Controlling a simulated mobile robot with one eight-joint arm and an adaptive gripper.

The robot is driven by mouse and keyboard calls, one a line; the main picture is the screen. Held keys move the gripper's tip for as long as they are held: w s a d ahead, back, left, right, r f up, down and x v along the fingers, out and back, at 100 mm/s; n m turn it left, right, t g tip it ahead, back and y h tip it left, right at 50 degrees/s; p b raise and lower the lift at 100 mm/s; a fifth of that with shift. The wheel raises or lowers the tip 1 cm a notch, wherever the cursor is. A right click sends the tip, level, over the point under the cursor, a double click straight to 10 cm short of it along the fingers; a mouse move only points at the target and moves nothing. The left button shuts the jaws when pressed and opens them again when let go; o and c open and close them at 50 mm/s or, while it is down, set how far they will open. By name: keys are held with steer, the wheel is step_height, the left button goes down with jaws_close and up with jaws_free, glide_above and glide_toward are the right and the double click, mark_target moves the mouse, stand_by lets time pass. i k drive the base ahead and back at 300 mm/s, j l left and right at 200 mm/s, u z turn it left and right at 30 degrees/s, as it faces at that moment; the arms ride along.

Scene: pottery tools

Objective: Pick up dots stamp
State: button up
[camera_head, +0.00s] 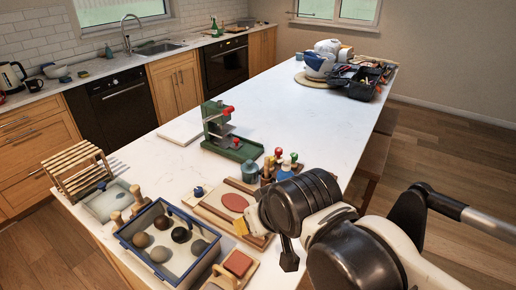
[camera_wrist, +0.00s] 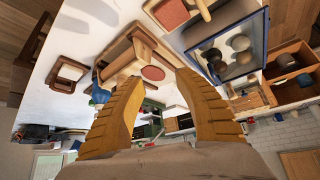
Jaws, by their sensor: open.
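I cannot tell which item is the dots stamp; no dot pattern shows. Several upright tools with red, green and dark knobs (camera_head: 280,157) stand together by the green press, and they may be stamps. My gripper (camera_wrist: 160,82) is open and empty, its two yellow fingers spread in the wrist view. It hangs above the near part of the table, and my arm hides some of the tabletop. Between the fingers, the wrist view shows a wooden board with a round red clay disc (camera_wrist: 153,73). The disc also lies on its board in the head view (camera_head: 234,202).
A blue-rimmed tray (camera_head: 122,238) holds several balls at the near left. A wooden rack (camera_head: 77,168), a green press (camera_head: 215,125) and a small red-topped block (camera_head: 238,263) stand nearby. The middle of the white table (camera_head: 290,95) is clear. Cluttered items stand at its far end.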

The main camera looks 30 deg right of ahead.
mark_target(278, 150)
steer(key=l+u, duration=0.25)
steer(key=l, duration=0.2)
steer(key=l+u, duration=0.3)
steer(key=l, duration=0.2)
steer(key=l+u, duration=0.25)
steer(key=l, duration=0.2)
steer(key=k+l+u, duration=0.1)
steer(key=l+u, duration=0.2)
steer(key=l, duration=0.15)
steer(key=k+l+u, duration=0.25)
steer(key=l, duration=0.15)
steer(key=i+l+u, duration=0.1)
steer(key=i, duration=0.45)
